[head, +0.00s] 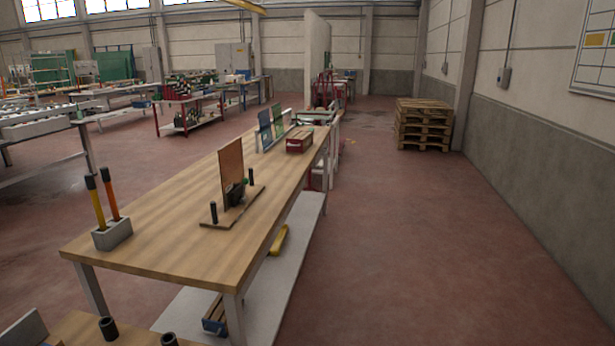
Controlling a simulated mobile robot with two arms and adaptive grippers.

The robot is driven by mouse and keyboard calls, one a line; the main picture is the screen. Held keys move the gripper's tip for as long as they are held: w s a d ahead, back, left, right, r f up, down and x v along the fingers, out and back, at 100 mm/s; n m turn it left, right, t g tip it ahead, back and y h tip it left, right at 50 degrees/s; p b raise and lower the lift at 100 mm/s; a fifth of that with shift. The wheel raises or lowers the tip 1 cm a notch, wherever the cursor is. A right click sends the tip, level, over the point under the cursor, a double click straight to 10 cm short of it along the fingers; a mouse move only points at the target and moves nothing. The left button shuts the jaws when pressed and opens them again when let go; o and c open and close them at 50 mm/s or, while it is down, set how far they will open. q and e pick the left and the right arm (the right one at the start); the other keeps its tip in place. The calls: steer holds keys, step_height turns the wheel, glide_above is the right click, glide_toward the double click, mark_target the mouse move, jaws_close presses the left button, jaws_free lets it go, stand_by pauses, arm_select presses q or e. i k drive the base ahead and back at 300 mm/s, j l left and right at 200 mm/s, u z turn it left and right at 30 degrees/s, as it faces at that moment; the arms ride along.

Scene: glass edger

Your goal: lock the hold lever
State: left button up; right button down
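A wooden workbench (160,190) stands in front of me, a little left of the middle. On it lies a brown fixture board (245,205) with an upright brown panel (231,172). A black clamp-like part (236,192) sits at the panel's foot. A black post stands at the near end (213,212) and another at the far end (251,177) of the board. I cannot tell which part, if any, is the hold lever, or its position. Neither of my grippers is in view.
A grey block (112,234) holds two handled tools on the bench's near left corner. A red box (299,141) and upright plates (271,128) stand at its far end. Stacked pallets (424,125) stand by the right wall. The floor (400,250) right of the bench is clear.

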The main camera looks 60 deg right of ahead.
mark_target(245, 181)
steer(key=z, duration=1.6)
steer(key=u, duration=0.3)
steer(key=i+l+u, duration=0.15)
steer(key=u, duration=0.15)
steer(key=i+l+u, duration=0.25)
steer(key=l, duration=0.15)
steer(key=l+u, duration=0.3)
